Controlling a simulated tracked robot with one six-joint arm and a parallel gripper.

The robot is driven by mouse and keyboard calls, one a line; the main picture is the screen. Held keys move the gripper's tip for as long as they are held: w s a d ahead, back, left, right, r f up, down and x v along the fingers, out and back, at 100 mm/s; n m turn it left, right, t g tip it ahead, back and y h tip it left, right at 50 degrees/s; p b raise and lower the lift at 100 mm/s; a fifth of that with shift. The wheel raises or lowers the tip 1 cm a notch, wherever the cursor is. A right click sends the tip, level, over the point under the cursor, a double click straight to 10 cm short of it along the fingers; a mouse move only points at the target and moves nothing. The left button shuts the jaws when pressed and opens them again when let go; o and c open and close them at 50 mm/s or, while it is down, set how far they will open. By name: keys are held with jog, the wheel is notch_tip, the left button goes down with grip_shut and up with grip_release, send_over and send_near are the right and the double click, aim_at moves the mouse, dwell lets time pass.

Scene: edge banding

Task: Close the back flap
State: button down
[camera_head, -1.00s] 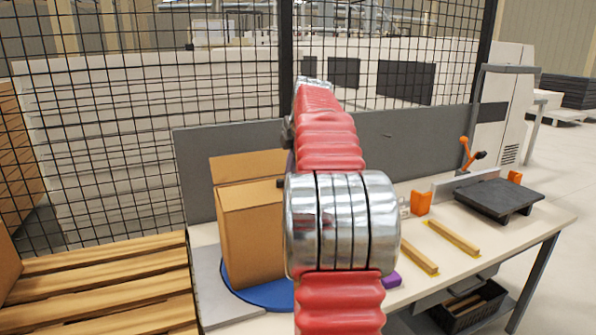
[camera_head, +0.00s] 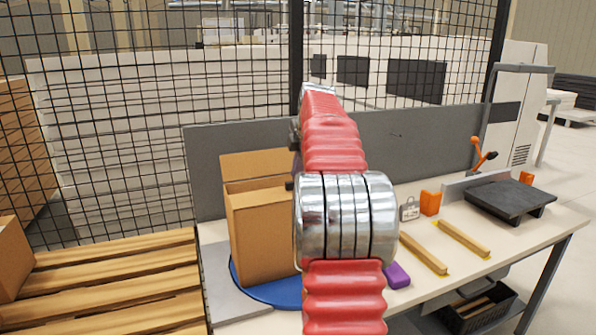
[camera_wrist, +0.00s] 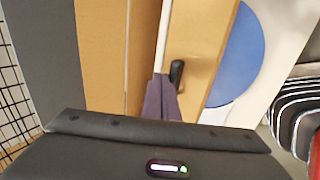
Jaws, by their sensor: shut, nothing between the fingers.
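A brown cardboard box (camera_head: 264,238) stands upright on a blue round turntable (camera_head: 272,294) at the left of the bench. Its back flap (camera_head: 250,163) stands up behind the box top, and its right part is hidden by my arm. In the wrist view cardboard panels (camera_wrist: 102,55) run up the picture, with a small black piece (camera_wrist: 177,72) on one of them. My gripper (camera_wrist: 163,92) has its purple fingers together, over the cardboard close to that black piece. I cannot tell whether they touch it. The fingers are hidden in the head view.
A grey upright panel (camera_head: 420,142) and a mesh fence stand behind the bench. Right of my arm lie two wooden strips (camera_head: 463,238), a purple block (camera_head: 397,275), an orange block (camera_head: 430,203) and a dark plate (camera_head: 510,199). A wooden pallet (camera_head: 110,285) is at the left.

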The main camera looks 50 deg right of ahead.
jog(key=shift+s, duration=0.15)
jog(key=shift+s+a+f, duration=0.1)
jog(key=shift+s+a, duration=0.25)
jog(key=shift+s, duration=0.15)
jog(key=shift+s+f, duration=0.1)
jog(key=shift+f, duration=0.1)
dwell(0.3)
